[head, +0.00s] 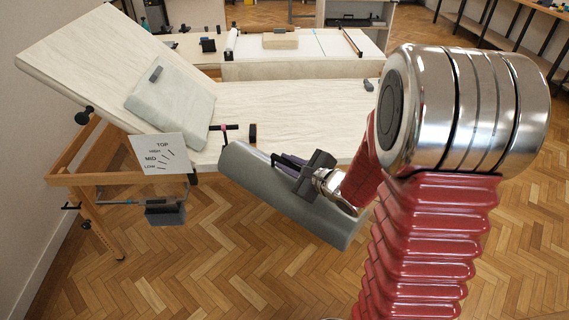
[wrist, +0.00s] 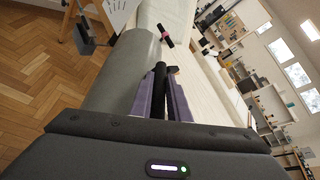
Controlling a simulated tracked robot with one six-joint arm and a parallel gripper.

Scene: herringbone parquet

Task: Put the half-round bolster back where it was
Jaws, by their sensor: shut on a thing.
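The grey half-round bolster (head: 270,195) hangs at the near edge of the treatment couch (head: 290,100), over the floor side, with its right end lower in the head view. My gripper (head: 292,162) is shut on it near its middle. In the wrist view the bolster (wrist: 125,70) lies left of my gripper's purple fingers (wrist: 167,85), and a dark bar shows between them. Part of its right end is hidden behind my arm. I cannot tell whether the bolster touches the couch edge.
A pale grey cushion (head: 170,105) rests on the raised backrest (head: 95,65). A level sign (head: 160,153) and a dark hanging block (head: 165,212) are at the left side. A pink-and-black clamp (head: 224,131) sits at the near edge. The couch's flat middle is clear.

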